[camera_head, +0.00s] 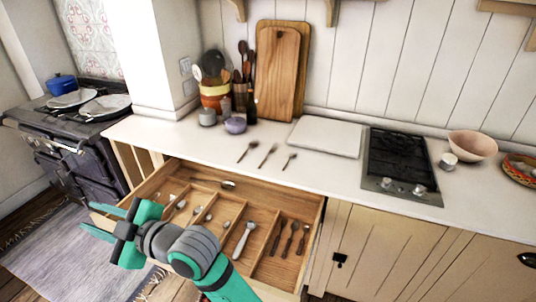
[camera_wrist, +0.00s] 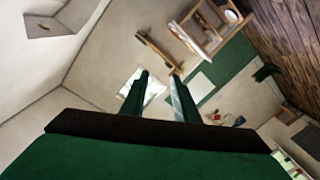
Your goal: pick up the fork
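Three small utensils lie side by side on the white counter: one at the left (camera_head: 248,151), one in the middle (camera_head: 268,154) and one at the right (camera_head: 289,160). The middle one may be a fork; they are too small to be sure. More utensils lie in the open drawer (camera_head: 314,212) below, including a light one (camera_head: 243,239) and several dark-handled ones (camera_head: 289,238); I cannot tell which are forks. My gripper (camera_head: 90,217) is open and empty, left of the drawer's front, far from the counter utensils. The wrist view shows its fingers (camera_wrist: 158,80) apart, with no utensil visible.
The counter holds a white board (camera_head: 325,137), a black hob (camera_head: 394,160), a pink bowl (camera_head: 473,146), wooden cutting boards (camera_head: 278,70) and a utensil pot (camera_head: 214,95). A dark stove (camera_head: 75,150) stands left. The counter in front of the loose utensils is clear.

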